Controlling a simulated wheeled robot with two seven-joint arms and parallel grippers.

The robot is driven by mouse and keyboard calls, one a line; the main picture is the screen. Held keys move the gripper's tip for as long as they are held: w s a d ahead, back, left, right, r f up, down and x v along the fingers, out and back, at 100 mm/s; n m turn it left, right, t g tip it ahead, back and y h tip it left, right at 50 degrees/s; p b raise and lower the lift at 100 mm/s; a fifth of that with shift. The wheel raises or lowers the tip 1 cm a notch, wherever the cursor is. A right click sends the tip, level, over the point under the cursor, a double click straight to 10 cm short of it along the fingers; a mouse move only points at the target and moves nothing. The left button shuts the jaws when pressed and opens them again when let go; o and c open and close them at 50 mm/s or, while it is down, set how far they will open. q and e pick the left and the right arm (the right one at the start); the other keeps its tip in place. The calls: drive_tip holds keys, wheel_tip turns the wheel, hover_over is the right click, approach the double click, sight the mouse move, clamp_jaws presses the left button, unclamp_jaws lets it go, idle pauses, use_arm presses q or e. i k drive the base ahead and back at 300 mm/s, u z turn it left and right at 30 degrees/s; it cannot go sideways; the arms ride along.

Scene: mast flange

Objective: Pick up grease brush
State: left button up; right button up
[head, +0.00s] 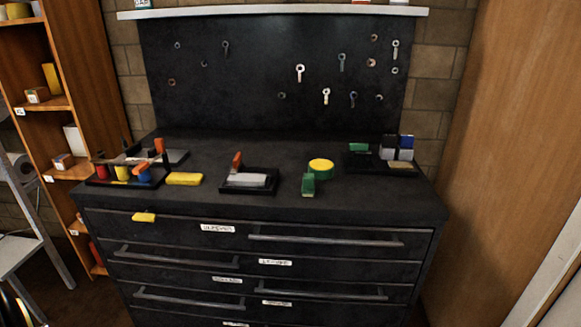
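No object can be told for certain as the grease brush at this size. A small green item (308,185) stands near the cabinet top's front edge, just in front of a round green tin with a yellow top (321,168). To its left, a black tray (262,191) holds a pale block (246,180) and an upright orange-handled piece (237,163). Another orange-handled piece (159,147) is at the left tray. Neither of my grippers is in view.
The black drawer cabinet (400,207) has protruding drawer handles (325,241). Boxes (405,147) stand back right. A pegboard (270,55) rises behind. Shelves (85,80) are left.

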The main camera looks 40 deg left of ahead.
sight(307, 183)
drive_tip(key=u, duration=1)
drive_tip(key=i, duration=0.9)
drive_tip(key=u, duration=1.05)
